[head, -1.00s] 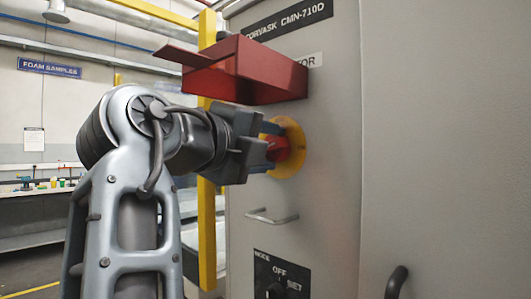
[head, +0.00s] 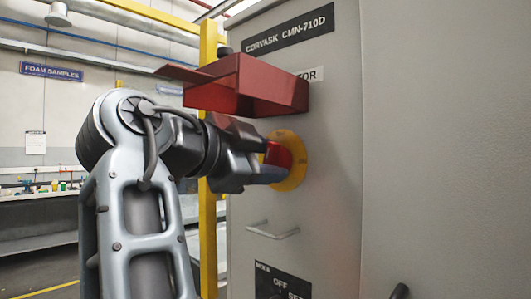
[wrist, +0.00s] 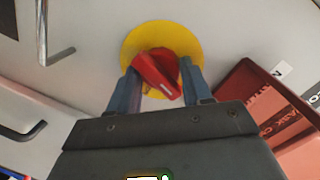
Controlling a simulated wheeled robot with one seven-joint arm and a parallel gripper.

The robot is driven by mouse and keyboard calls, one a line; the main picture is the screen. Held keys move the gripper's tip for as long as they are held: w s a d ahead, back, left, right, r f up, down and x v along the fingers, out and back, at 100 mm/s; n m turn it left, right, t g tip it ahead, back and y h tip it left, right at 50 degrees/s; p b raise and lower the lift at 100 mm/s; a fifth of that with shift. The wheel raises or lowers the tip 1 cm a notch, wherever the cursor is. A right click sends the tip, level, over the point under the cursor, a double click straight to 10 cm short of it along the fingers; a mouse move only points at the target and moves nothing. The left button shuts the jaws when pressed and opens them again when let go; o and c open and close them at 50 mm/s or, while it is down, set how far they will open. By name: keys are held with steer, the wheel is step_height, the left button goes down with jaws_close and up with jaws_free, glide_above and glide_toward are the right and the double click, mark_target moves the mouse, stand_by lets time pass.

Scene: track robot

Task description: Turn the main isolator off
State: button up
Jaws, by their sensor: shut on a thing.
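The main isolator is a red rotary handle (head: 279,156) on a round yellow plate (head: 298,163), mounted on the grey cabinet front. In the wrist view the red handle (wrist: 158,72) sits between my two blue-grey fingers, over the yellow plate (wrist: 192,42). My gripper (head: 268,161) is shut on the handle; it also shows in the wrist view (wrist: 157,84). The handle is tilted in the wrist view, with a white mark near its end. Part of the handle is hidden by my fingers in the head view.
A red hinged cover (head: 236,88) juts out just above the isolator, close over my gripper. A metal pull handle (head: 272,231) and a mode switch panel (head: 283,281) lie below. A yellow post (head: 208,235) stands left of the cabinet.

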steer(key=shift+f+n+h+p, duration=0.1)
steer(key=shift+n+h+p, duration=0.2)
steer(key=shift+n+p, duration=0.75)
steer(key=shift+a+n+b, duration=0.1)
steer(key=shift+n+b, duration=0.25)
steer(key=shift+n, duration=0.2)
steer(key=o, duration=1)
steer(key=shift+o, duration=0.2)
steer(key=b+v, duration=0.1)
steer(key=v, duration=0.6)
steer(key=shift+s+a+r, duration=0.2)
steer(key=shift+s+a, duration=0.05)
